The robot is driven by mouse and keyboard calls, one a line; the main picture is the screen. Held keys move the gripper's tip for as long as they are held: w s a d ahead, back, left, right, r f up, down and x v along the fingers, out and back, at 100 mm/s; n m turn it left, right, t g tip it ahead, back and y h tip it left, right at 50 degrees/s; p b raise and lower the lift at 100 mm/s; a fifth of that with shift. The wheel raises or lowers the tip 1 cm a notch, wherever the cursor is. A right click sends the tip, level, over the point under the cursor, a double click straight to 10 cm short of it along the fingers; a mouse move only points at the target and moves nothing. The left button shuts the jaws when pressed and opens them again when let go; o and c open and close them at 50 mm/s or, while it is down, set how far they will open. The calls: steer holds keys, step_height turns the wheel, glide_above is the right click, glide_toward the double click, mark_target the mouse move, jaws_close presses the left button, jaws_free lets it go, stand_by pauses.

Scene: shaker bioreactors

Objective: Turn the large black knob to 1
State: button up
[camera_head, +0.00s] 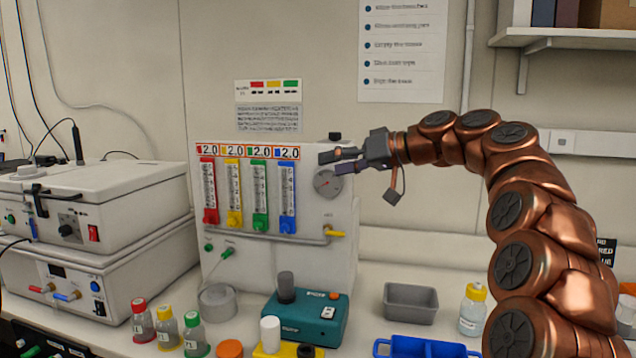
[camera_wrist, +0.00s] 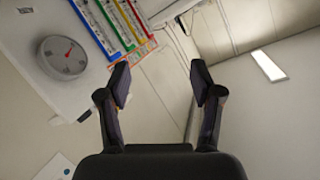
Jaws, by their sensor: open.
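A black knob (camera_head: 68,229) sits on the front of the upper white shaker unit (camera_head: 110,187) at the left, beside a red switch. It looks like the largest black knob here, but its pointer and any numbers are too small to read. My gripper (camera_head: 328,163) is open and empty, its fingers pointing left, well to the right of the knob and higher. It appears by the round gauge of the flow panel. In the wrist view my gripper (camera_wrist: 160,68) shows both fingers apart with nothing between them. The knob is not in the wrist view.
The flow panel (camera_head: 285,262) has coloured tubes and a round gauge (camera_head: 327,183), also in the wrist view (camera_wrist: 63,57). Bottles (camera_head: 167,328), a teal device (camera_head: 305,322) and a grey tray (camera_head: 410,303) stand on the bench. A shelf (camera_head: 565,38) is at upper right.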

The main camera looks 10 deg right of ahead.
steer(key=s+a+f+g+h+p, duration=0.1)
steer(key=s+a+f+g, duration=0.1)
steer(key=s+a+f, duration=0.1)
steer(key=shift+s+a+f+m, duration=0.25)
steer(key=shift+s+a+m, duration=0.15)
steer(key=shift+s+a, duration=0.45)
steer(key=shift+s+d, duration=0.1)
steer(key=shift+s, duration=0.1)
